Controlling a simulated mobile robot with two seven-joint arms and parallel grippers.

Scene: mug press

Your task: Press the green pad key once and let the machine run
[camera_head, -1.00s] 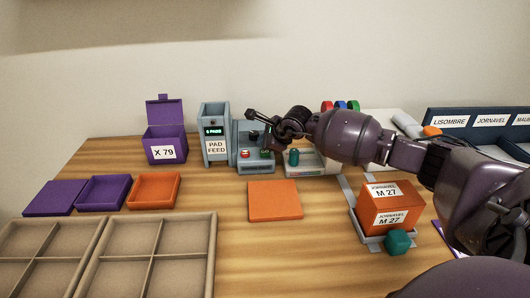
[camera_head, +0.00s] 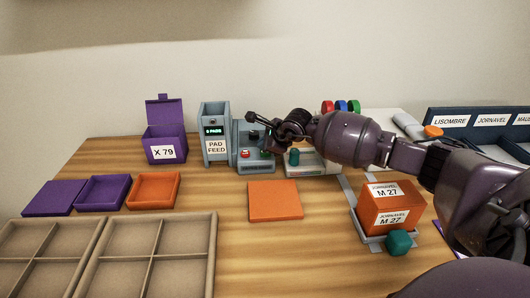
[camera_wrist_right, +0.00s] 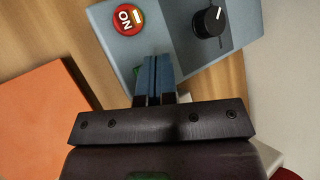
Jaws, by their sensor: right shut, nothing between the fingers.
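My left gripper is out of view.
A purple X 79 box (camera_head: 165,143) stands left of the machine. An orange pad (camera_head: 275,200) lies in front. Divided trays (camera_head: 150,255) fill the front left.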

